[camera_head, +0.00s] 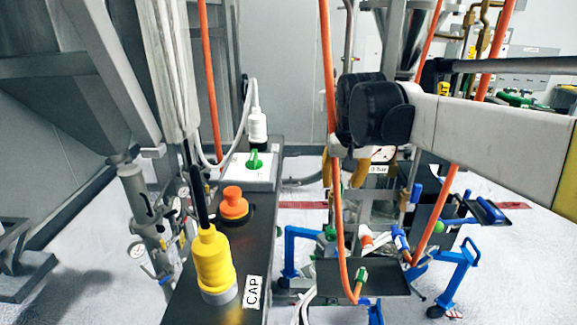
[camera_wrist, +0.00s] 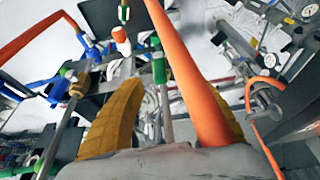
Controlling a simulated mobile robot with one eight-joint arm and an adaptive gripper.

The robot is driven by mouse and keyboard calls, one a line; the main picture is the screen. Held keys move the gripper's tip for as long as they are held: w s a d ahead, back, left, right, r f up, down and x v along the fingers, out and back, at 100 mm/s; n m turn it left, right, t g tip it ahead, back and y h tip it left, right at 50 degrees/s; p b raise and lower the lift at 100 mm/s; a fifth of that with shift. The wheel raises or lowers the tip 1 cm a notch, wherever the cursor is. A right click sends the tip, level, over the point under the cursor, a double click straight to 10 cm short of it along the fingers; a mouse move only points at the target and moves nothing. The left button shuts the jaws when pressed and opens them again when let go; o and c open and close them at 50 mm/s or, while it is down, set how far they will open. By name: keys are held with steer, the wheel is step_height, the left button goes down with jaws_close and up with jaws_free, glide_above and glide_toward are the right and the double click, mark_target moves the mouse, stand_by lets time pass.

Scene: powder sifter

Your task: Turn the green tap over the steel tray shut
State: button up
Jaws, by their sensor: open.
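Several green-handled fittings show, and I cannot tell for sure which is the named tap. In the head view a small green tap (camera_head: 361,275) stands over a dark grey metal tray (camera_head: 392,285), low in the middle. In the wrist view a green handle (camera_wrist: 159,68) on a grey stem lies ahead between my fingers, and another green fitting (camera_wrist: 124,12) shows at the top. My gripper (camera_head: 346,178) points down above the tray, partly hidden by my wrist. Its yellow fingers (camera_wrist: 168,98) are apart in the wrist view, with nothing seen gripped.
An orange hose (camera_wrist: 190,75) runs close past my fingers; it also hangs near the tray (camera_head: 340,230). Blue frame legs (camera_head: 462,268) and an orange-white fitting (camera_head: 366,238) stand nearby. A black box (camera_head: 190,290) with a yellow plug (camera_head: 213,260) is left.

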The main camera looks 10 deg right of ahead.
mark_target(340, 186)
steer(key=x, duration=0.5)
steer(key=shift+f, duration=0.1)
steer(key=shift+c, duration=0.2)
jaws_close()
